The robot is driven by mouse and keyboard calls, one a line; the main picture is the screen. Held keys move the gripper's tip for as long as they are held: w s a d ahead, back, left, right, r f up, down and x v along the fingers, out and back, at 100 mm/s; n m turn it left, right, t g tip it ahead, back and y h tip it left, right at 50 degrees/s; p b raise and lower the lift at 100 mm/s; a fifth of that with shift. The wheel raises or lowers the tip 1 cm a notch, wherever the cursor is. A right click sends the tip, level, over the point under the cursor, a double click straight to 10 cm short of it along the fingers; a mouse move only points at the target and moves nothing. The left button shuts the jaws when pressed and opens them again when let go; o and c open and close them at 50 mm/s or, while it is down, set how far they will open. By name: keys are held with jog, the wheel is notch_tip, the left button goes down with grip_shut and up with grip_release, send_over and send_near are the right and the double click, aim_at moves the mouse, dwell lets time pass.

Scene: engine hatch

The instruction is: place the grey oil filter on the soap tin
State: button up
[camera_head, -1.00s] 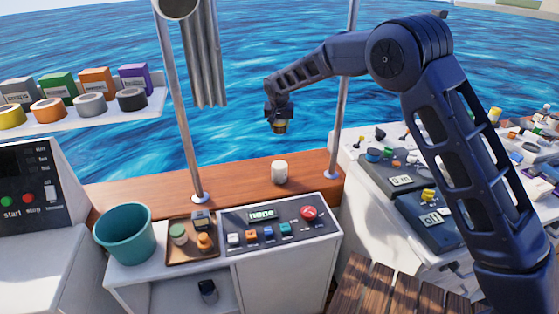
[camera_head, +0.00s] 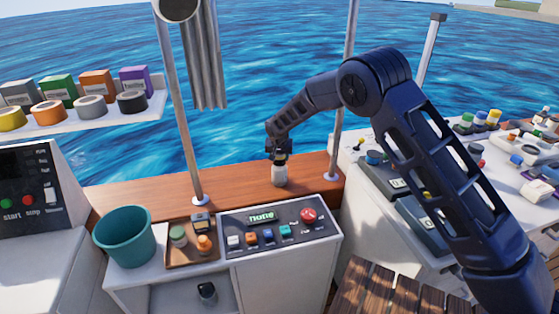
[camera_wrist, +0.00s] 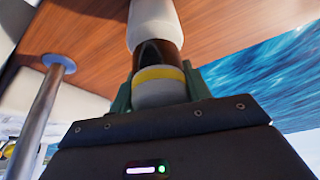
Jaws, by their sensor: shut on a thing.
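My gripper (camera_head: 279,156) points down over the wooden ledge and is shut on a short cylinder, seemingly the grey oil filter. In the wrist view the filter (camera_wrist: 162,95) has a pale grey body with a yellow band and a dark brown end, held between green fingers. A white cylinder, seemingly the soap tin (camera_head: 279,178), stands upright on the ledge directly under it. In the wrist view the white tin (camera_wrist: 152,20) meets the filter's dark end in line; I cannot tell whether they touch or a small gap remains.
The wooden ledge (camera_head: 235,183) is clear around the tin. Metal posts (camera_head: 182,110) rise left and right of it. In front are a button panel (camera_head: 280,228), a small tray (camera_head: 190,258) with several items and a teal bucket (camera_head: 125,238). Consoles (camera_head: 405,205) stand to the right.

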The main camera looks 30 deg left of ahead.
jog(key=shift+f, duration=0.75)
jog(key=shift+f, duration=0.15)
jog(key=o, duration=1.1)
jog(key=v, duration=1.2)
